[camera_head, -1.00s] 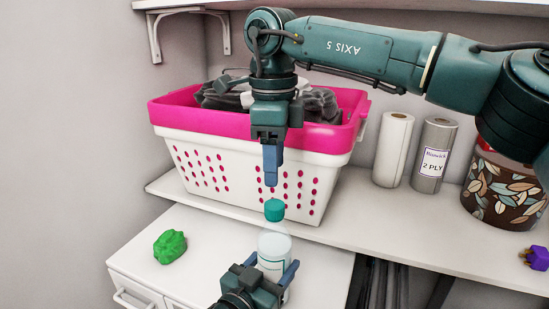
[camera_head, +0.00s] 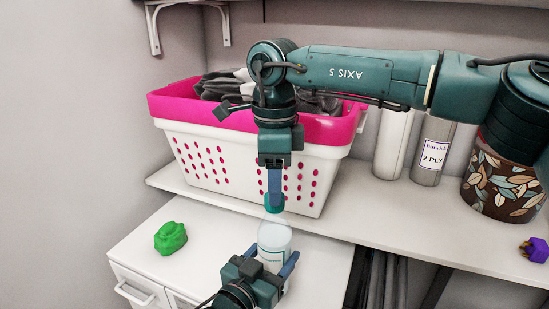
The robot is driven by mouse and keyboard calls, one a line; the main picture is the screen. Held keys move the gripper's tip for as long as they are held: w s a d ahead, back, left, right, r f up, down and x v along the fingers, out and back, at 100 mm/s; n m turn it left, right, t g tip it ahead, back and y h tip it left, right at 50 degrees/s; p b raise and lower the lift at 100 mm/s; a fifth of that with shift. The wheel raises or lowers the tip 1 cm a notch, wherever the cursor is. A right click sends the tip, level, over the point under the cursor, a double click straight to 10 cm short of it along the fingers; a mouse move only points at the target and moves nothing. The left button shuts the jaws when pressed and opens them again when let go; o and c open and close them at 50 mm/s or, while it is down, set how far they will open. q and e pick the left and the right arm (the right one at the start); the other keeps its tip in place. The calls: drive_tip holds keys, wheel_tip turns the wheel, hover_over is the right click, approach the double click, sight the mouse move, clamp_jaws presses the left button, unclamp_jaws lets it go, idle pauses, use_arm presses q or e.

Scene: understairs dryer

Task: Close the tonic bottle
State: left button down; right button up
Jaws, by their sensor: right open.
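The tonic bottle (camera_head: 274,243) is pale, with a light label, and stands upright over the front counter. Its teal cap (camera_head: 274,203) is at the top of the bottle; I cannot tell how tightly it sits. My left gripper (camera_head: 271,262) comes from below with its fingers on either side of the bottle's body and appears shut on it. My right gripper (camera_head: 276,198) points straight down from above, open, with its fingertips at the cap. The fingers partly hide the cap.
A pink and white laundry basket (camera_head: 200,143) with dark cloth stands close behind. A green lump (camera_head: 170,238) lies on the white counter (camera_head: 135,247). Paper rolls (camera_head: 433,150), a leaf-patterned container (camera_head: 497,187) and a purple object (camera_head: 535,249) are to the right.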

drive_tip(key=shift+f, duration=1.3)
drive_tip(key=shift+c, duration=0.2)
drive_tip(key=c, duration=1)
drive_tip(key=m, duration=0.8)
drive_tip(key=o, duration=1.1)
drive_tip(key=shift+r, duration=2.25)
drive_tip(key=shift+c, duration=0.3)
